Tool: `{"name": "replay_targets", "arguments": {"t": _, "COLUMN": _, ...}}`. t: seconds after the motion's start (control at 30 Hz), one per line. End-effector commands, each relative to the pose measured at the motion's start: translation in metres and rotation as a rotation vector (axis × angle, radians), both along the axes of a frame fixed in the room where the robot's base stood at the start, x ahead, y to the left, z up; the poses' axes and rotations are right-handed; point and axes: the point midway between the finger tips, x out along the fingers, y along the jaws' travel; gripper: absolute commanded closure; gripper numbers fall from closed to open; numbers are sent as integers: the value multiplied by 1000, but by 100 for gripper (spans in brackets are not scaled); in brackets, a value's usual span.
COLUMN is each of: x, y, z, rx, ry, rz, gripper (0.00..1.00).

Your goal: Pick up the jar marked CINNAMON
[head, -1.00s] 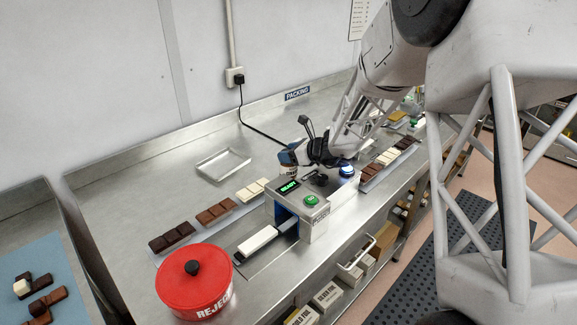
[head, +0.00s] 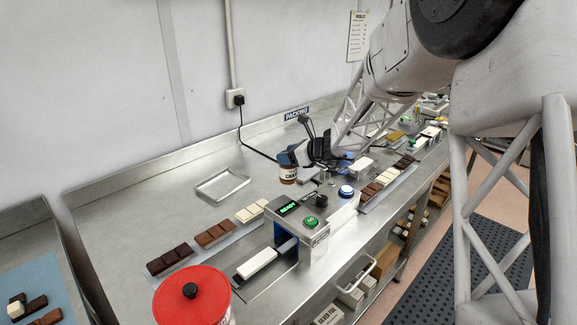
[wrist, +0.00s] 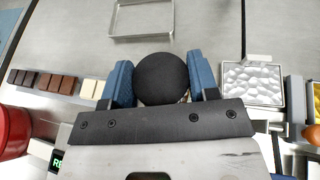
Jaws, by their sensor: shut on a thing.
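My gripper (head: 289,158) is shut on a small jar (head: 288,174) with brown contents and a white label. The lettering is small, but the part that shows seems to begin with CIN. The jar hangs upright beyond the grey machine with the green READY display, apparently clear of the bench. In the wrist view my gripper's blue fingers (wrist: 162,85) sit on both sides of the jar's round black lid (wrist: 162,77). The lid hides the jar's body there.
The grey machine (head: 313,236) stands just in front of the jar. An empty metal tray (head: 221,199) lies behind left, with clear bench around it. Chocolate bars (head: 214,234) lie in a row left of the machine. A red reject tub (head: 192,300) stands at front left.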

Motion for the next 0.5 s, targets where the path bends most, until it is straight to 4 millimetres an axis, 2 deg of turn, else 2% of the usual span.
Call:
{"name": "replay_targets", "arguments": {"t": 0.03, "x": 0, "y": 0, "z": 8, "rx": -1, "ry": -4, "rz": 1, "gripper": 93}}
{"name": "replay_targets", "arguments": {"t": 0.2, "x": 0, "y": 0, "z": 24, "rx": -1, "ry": -3, "rz": 0, "gripper": 93}}
{"name": "replay_targets", "arguments": {"t": 0.5, "x": 0, "y": 0, "z": 30, "rx": 0, "ry": -1, "rz": 0, "gripper": 93}}
